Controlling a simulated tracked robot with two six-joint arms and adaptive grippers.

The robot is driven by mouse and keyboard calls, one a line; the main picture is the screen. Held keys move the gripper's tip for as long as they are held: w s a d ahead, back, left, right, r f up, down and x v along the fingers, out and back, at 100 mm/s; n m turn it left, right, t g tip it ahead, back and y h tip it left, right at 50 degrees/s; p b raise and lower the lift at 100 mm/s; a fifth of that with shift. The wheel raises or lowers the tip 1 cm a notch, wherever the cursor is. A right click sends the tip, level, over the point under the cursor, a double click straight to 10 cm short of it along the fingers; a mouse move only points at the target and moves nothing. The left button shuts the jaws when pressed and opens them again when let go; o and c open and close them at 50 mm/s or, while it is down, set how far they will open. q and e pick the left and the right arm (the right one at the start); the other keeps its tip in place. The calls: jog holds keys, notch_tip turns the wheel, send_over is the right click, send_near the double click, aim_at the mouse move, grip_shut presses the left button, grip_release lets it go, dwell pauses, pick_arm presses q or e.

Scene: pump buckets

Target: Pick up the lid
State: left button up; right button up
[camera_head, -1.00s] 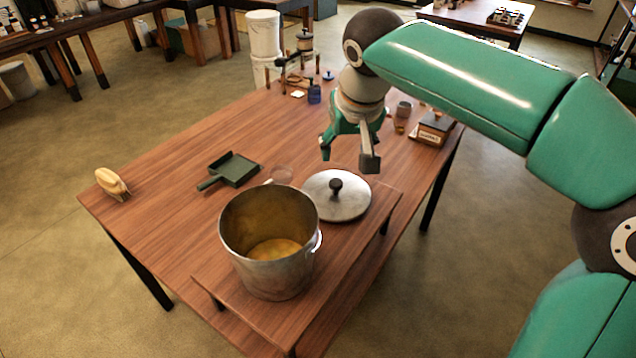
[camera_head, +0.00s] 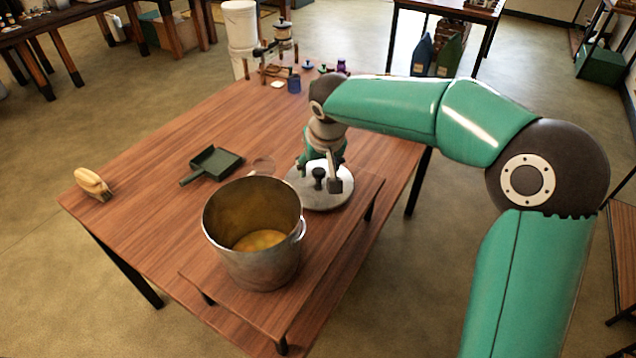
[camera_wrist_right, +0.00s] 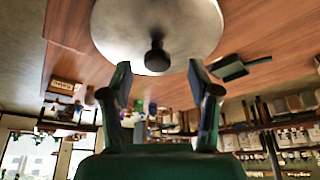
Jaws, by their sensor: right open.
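The lid (camera_head: 322,199) is a round metal disc with a dark knob (camera_head: 319,176). It lies flat on the raised wooden board, behind and right of the pot. My right gripper (camera_head: 319,178) is open at the lid, its fingers close to the knob in the head view. In the right wrist view the lid (camera_wrist_right: 125,25) fills the top and the knob (camera_wrist_right: 156,57) sits ahead of and between the open fingers (camera_wrist_right: 157,85). Nothing is held. The metal pot (camera_head: 255,265) stands open with yellowish contents at its bottom. My left gripper is not in view.
A dark green dustpan (camera_head: 216,163) and a tan brush (camera_head: 93,184) lie on the table's left part. A small clear round item (camera_head: 263,165) lies behind the pot. White buckets (camera_head: 239,35) stand beyond the table. The table's left middle is clear.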

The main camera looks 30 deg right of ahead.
aim_at(319, 170)
jog(key=shift+d+x, duration=0.2)
jog(key=shift+x, duration=1.75)
jog(key=shift+r, duration=0.1)
grip_shut()
